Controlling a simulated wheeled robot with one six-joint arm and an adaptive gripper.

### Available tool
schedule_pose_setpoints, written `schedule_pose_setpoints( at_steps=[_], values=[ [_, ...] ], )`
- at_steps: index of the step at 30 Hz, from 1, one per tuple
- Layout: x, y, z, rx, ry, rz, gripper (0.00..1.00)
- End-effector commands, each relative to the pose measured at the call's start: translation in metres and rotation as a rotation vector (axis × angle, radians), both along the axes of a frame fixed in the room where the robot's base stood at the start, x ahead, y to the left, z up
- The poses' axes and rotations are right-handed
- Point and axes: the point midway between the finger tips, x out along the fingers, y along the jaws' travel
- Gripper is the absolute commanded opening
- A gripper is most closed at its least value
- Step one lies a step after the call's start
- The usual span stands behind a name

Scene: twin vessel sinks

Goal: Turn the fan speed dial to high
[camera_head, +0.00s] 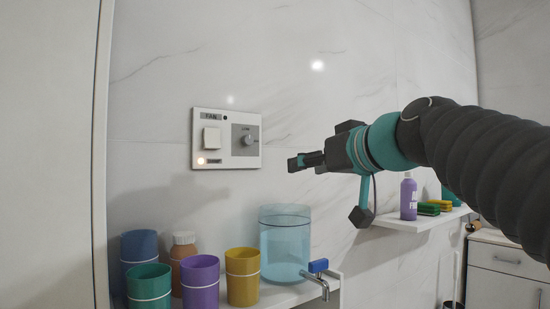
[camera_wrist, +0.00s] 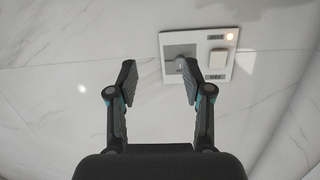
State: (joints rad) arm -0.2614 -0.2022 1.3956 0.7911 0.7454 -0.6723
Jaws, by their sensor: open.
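The fan speed dial (camera_head: 249,140) is a small grey knob on a darker grey square at the right half of a white wall panel (camera_head: 225,165). The panel also carries a white rocker switch (camera_head: 211,138), a "FAN" label and a lit lamp. My gripper (camera_head: 297,162) is to the right of the panel in the head view, apart from it. In the wrist view my gripper (camera_wrist: 158,80) is open and empty, and the panel (camera_wrist: 232,75) appears upside down beyond the right finger. The dial (camera_wrist: 181,64) is partly hidden by that finger. Its exact setting is too small to read.
Below the panel, a shelf holds several coloured cups, including a yellow cup (camera_head: 242,277), a brown bottle (camera_head: 183,250) and a clear blue water dispenser (camera_head: 285,245). Another shelf (camera_head: 420,222) at right holds a purple bottle (camera_head: 408,198) and sponges. The wall around the panel is clear.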

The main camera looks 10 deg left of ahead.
Motion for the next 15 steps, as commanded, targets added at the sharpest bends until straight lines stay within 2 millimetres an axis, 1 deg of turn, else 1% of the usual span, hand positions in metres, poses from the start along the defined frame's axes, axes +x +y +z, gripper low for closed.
schedule_pose_setpoints(
  at_steps=[1, 3, 6, 9, 15],
  values=[
    [0.003, 0.011, 0.01, 0.021, -0.041, 0.027, 0.5],
    [0.004, 0.022, 0.028, 0.046, -0.091, 0.057, 0.5],
    [0.004, 0.031, 0.046, 0.07, -0.14, 0.083, 0.5],
    [0.005, 0.036, 0.055, 0.082, -0.162, 0.095, 0.5],
    [0.017, 0.052, 0.058, 0.084, -0.164, 0.099, 0.5]
  ],
)
